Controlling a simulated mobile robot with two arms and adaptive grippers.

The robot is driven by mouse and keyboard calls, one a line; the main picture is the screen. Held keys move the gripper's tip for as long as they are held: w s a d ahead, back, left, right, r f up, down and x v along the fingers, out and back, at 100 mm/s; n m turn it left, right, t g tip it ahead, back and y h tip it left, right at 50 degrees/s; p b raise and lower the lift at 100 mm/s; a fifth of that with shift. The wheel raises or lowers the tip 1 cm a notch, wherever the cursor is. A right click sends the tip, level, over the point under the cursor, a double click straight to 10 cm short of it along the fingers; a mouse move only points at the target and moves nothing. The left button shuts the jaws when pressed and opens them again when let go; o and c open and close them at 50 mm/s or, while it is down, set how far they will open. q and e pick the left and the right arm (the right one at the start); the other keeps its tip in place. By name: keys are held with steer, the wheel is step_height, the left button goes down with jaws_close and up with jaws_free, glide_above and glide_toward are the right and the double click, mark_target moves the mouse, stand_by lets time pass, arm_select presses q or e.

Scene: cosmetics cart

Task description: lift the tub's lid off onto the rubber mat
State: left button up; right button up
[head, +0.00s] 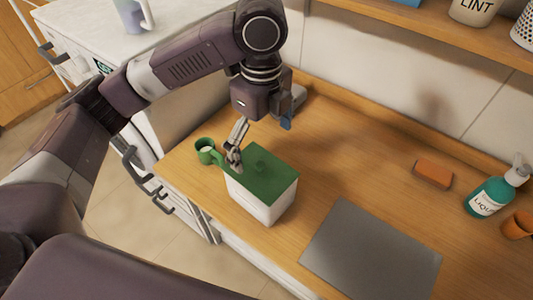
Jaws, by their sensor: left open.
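The tub (262,203) is a white box on the wooden counter, with a flat green lid (275,178) on top. The lid sits level on the tub and has a small green knob near its middle. My left gripper (234,158) is open and points down at the lid's left back edge, to the left of the knob. I cannot tell whether its fingers touch the lid. The rubber mat (370,252) is a bare grey sheet flat on the counter, to the right of the tub. My right gripper is not in view.
A green cup-like thing (206,151) is just left of the gripper. An orange block (432,174), a teal liquid bottle (487,196) and an orange pot (518,226) stand at the right. A shelf with a lint bin (472,10) runs above.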

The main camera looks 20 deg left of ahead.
mark_target(259, 165)
arm_select(q)
steer(key=f, duration=0.1)
steer(key=s+f+p, duration=0.1)
steer(key=f, duration=0.1)
steer(key=shift+s+a, duration=0.1)
steer(key=shift+a, duration=0.1)
steer(key=f, duration=0.1)
steer(key=w+f+p, duration=0.1)
steer(key=shift+a+f, duration=0.15)
steer(key=shift+f, duration=0.85)
steer(key=c, duration=0.9)
steer(key=shift+s, duration=0.2)
steer(key=c, duration=0.6)
steer(key=shift+c, duration=0.6)
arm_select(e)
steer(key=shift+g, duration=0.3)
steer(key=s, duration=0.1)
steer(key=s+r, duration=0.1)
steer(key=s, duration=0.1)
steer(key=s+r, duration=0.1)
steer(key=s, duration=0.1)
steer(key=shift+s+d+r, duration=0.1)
arm_select(q)
steer(key=shift+c, duration=0.2)
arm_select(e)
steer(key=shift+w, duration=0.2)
